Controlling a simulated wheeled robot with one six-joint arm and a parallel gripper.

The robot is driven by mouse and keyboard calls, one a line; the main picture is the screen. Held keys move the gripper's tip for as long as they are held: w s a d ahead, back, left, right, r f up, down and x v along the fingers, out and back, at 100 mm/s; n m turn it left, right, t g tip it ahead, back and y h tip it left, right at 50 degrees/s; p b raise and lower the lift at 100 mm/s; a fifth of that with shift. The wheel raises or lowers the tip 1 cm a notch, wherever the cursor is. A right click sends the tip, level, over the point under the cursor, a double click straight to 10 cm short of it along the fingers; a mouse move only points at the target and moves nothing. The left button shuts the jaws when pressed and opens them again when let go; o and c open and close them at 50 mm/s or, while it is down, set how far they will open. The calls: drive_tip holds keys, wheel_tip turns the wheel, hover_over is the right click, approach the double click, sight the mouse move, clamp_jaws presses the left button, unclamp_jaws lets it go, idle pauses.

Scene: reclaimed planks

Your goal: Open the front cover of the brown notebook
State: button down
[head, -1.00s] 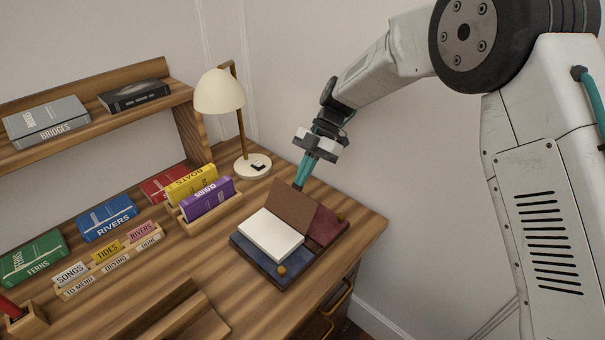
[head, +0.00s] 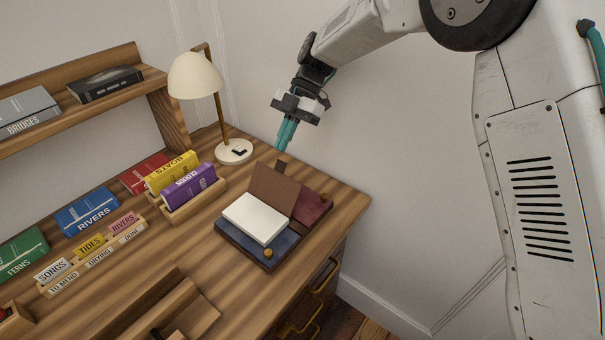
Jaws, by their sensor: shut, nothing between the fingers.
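The brown notebook lies on a blue and red tray (head: 232,250) on the desk. Its white pages (head: 254,218) face up and its brown front cover (head: 273,190) stands raised, tilted up along the far right side of the pages. A small dark tab (head: 281,168) shows at the cover's upper edge. My gripper (head: 283,148) is shut and empty, with teal fingers pointing down. It is above and behind the raised cover, apart from it.
A cream lamp (head: 194,78) stands behind the notebook. A wooden holder (head: 196,208) with yellow and purple books is to the left. A blue RIVERS book (head: 87,212) and card rack (head: 92,258) lie further left. The desk's right edge is close to the tray.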

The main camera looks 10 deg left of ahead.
drive_tip(key=s+d+m+h, duration=0.1)
drive_tip(key=s+d+m, duration=0.2)
drive_tip(key=s+d, duration=0.35)
drive_tip(key=s+d+m, duration=0.3)
drive_tip(key=s+m, duration=0.1)
drive_tip(key=s, duration=0.5)
drive_tip(key=s+d+r+m+t+h, duration=0.1)
drive_tip(key=s+d+r+m+t, duration=0.1)
drive_tip(key=s+d+r+m, duration=0.2)
drive_tip(key=s+d+r+m+t+h, duration=0.1)
drive_tip(key=s+d+r+m+t, duration=0.2)
drive_tip(key=s+d+m, duration=0.3)
drive_tip(key=s+d+r+m+t+h, duration=0.1)
drive_tip(key=s+d+r+m+t, duration=0.2)
drive_tip(key=d+m, duration=1)
drive_tip(key=s+d+r, duration=0.2)
drive_tip(key=d, duration=0.4)
